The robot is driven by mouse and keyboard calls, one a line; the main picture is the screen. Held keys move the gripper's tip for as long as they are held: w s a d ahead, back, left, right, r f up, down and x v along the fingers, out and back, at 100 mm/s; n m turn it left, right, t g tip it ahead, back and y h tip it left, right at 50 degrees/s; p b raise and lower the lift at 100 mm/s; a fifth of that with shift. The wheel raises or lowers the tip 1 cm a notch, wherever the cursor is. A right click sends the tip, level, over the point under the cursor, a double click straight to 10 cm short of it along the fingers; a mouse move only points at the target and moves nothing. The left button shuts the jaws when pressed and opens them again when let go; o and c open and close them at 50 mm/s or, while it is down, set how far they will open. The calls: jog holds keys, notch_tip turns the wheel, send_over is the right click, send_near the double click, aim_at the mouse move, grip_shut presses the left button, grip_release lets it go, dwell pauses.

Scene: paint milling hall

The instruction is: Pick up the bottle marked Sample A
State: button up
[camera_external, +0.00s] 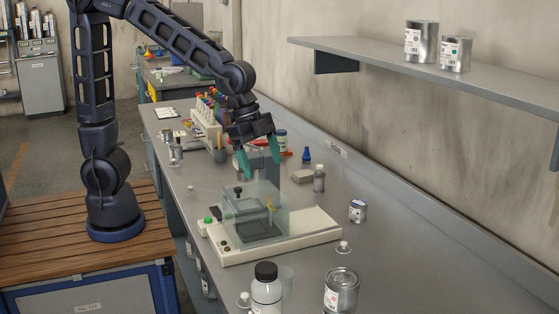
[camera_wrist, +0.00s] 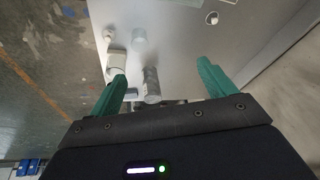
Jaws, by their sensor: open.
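A white bottle with a black cap (camera_external: 266,290) stands upright at the front edge of the external view. I cannot read the labels, so I cannot tell which is marked Sample A. My gripper (camera_external: 259,158) is open with teal fingers, above the bench and close over a clear-walled device. It looks empty. In the wrist view my gripper (camera_wrist: 162,75) has its fingers wide apart, with a white container (camera_wrist: 117,61) beyond the left fingertip.
The clear-walled device (camera_external: 256,212) sits on a pale base on the grey bench. A metal can (camera_external: 341,292) and a small can (camera_external: 357,211) stand at right. A rack of colourful-topped tubes (camera_external: 207,118) is behind. A wall shelf (camera_external: 500,79) holds two cans.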

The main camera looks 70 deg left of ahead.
aim_at(266, 267)
jog(key=s+d+f+m+g, duration=0.1)
jog(key=s+d+f, duration=0.1)
jog(key=d+f, duration=0.2)
jog(key=s+d+f+m+h, duration=0.1)
jog(key=s+d+f+m, duration=0.1)
jog(key=d, duration=0.8)
jog(key=s+d+f+m+g, duration=0.1)
jog(key=s+d+f+m, duration=0.1)
jog(key=d+f, duration=0.4)
jog(key=shift+s+d+f+g, duration=0.2)
jog(key=shift+s+d+g, duration=0.1)
jog(key=shift+s+d, duration=0.55)
jog(key=shift+x, duration=2.65)
jog(key=c, duration=1.3)
jog(key=shift+r+h, duration=0.1)
jog(key=shift+h, duration=0.2)
